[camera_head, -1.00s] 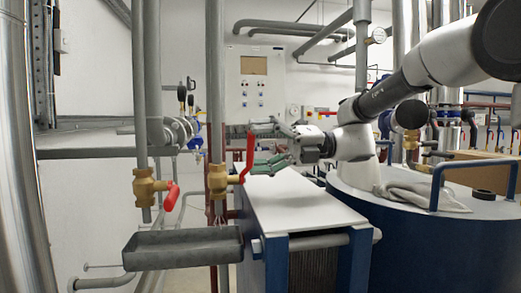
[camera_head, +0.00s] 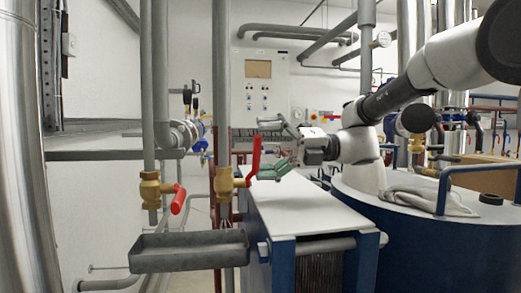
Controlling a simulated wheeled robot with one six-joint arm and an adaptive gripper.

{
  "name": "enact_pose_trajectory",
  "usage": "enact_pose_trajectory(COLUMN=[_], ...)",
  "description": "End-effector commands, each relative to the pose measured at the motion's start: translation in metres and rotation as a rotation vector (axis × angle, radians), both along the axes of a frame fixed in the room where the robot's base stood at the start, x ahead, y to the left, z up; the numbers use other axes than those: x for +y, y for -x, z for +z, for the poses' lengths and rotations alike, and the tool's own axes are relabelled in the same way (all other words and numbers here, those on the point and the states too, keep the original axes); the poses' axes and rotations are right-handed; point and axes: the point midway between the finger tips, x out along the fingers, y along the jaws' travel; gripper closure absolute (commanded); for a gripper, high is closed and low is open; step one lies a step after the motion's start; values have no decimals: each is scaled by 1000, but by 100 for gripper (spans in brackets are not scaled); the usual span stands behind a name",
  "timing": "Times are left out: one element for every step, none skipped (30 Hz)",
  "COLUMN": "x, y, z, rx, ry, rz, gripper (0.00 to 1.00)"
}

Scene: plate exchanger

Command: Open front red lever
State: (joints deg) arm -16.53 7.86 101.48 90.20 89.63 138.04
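Two red levers sit on brass valves on vertical grey pipes. The right red lever (camera_head: 255,156) stands nearly upright beside its brass valve (camera_head: 224,183). The left red lever (camera_head: 179,200) hangs down, slightly tilted, from its brass valve (camera_head: 150,190). I cannot tell for certain which one is the front lever. My gripper (camera_head: 264,147) comes in from the right, its fingers spread, one above the other, pointing left. Its tips are close to the right lever, and no grip on it shows. I cannot tell whether they touch it.
A grey tray (camera_head: 190,262) is below the valves. A white-topped blue-framed unit (camera_head: 310,215) stands under my gripper. A blue tank (camera_head: 440,240) with a cloth (camera_head: 430,196) and a handrail is at right. A control panel (camera_head: 258,92) is on the wall behind.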

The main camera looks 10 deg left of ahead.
Motion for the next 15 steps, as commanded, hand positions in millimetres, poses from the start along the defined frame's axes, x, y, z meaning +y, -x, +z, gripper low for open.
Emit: enact_pose_trajectory(x=[-3,-7,-12,-16,-22,-30,-37,-44,-53,-60,-66,-74,-80,-85,-92], y=[-2,-3,-4,-6,-8,-10,-13,-14,-17,-18,-21,-23,-25,-26,-28], z=[0,0,0,0,0,0,0,0,0,0,0,0,-1,-1,-1], rx=[0,0,1,0,0,0,0,0,0,0,0,0,0,1,0], ry=[0,0,0,1,0,-1,0,0,1,-1,0,-1,-1,-1,0], rz=[-2,-2,-2,-4,-5,-4,-6,-4,-6,-4,-5,-4,-5,-3,-3], gripper=[6,6,6,6,6,6,6,6,6,6,6,6,6,6,6])
